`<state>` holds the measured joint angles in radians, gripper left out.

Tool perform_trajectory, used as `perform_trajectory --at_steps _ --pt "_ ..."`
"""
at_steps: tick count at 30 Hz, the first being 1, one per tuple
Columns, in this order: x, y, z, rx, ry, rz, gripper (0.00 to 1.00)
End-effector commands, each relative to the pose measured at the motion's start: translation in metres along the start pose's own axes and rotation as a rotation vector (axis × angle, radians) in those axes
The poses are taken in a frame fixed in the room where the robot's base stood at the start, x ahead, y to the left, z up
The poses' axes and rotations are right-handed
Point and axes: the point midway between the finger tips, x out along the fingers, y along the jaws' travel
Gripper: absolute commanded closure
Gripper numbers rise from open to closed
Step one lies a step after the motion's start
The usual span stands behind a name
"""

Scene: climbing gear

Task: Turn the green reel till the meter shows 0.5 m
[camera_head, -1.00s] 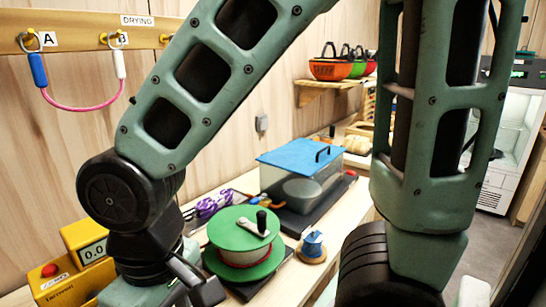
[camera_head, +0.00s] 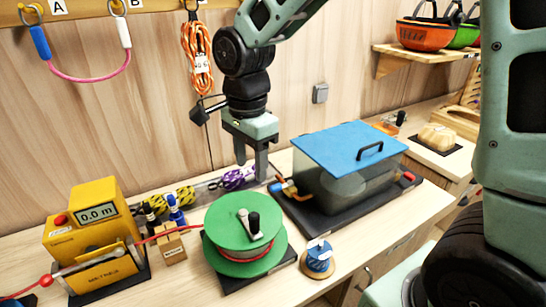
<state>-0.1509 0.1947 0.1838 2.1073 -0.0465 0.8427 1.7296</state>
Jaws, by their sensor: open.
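The green reel (camera_head: 232,254) lies flat on a dark base on the bench, with a crank and black knob (camera_head: 254,221) on its top. Red cord shows wound between its flanges. The yellow meter (camera_head: 88,238) stands to its left, and its display (camera_head: 97,213) reads 0.0 m. A red line runs from the meter towards the reel through a small wooden block (camera_head: 171,245). My gripper (camera_head: 251,172) points down, open and empty, above and behind the reel, apart from the knob.
A clear box with a blue lid (camera_head: 349,146) stands right of the reel. A small blue spool (camera_head: 318,256) sits close at the reel's right. Coiled ropes, including a purple one (camera_head: 237,179), lie behind. An orange rope (camera_head: 197,58) hangs on the wall.

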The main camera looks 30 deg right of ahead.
Motion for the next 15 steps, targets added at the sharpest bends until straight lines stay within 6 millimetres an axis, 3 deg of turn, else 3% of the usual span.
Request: perform_trajectory --at_steps 5,15 --pt "0.013 0.0 -0.001 0.01 0.002 0.005 0.51" --pt "0.074 0.001 -0.001 0.008 0.001 0.008 0.51"
